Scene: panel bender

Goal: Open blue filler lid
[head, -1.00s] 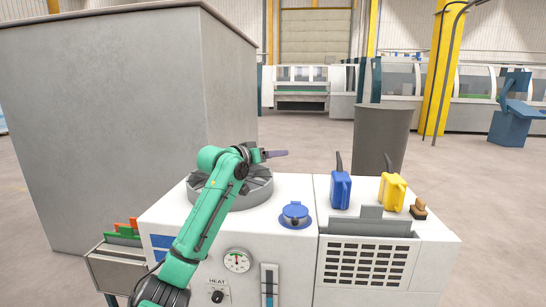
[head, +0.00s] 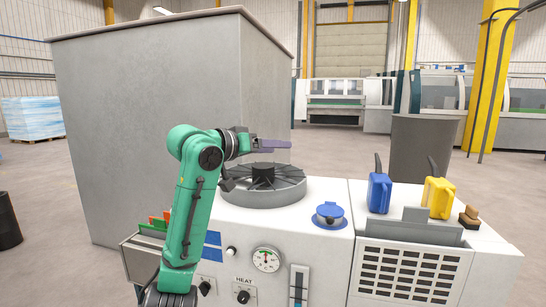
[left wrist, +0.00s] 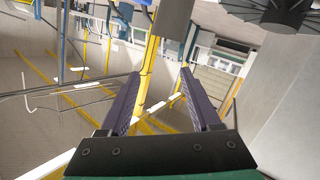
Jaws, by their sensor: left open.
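The blue filler lid (head: 329,210) sits shut on top of the white machine, just right of the dark round fan-like part, with a blue ring around its base. My left gripper (head: 276,144) is raised above that round part, up and to the left of the lid, and apart from it. In the left wrist view the two purple fingers (left wrist: 158,98) are spread with nothing between them. The lid cannot be made out in the left wrist view. My right gripper is in neither view.
The round finned part (head: 263,186) stands left of the lid. A blue jug (head: 379,193), a yellow jug (head: 437,197) and a brush (head: 469,217) stand to the right. A gauge (head: 266,260) is on the front panel. A large grey box (head: 170,110) rises behind my left arm.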

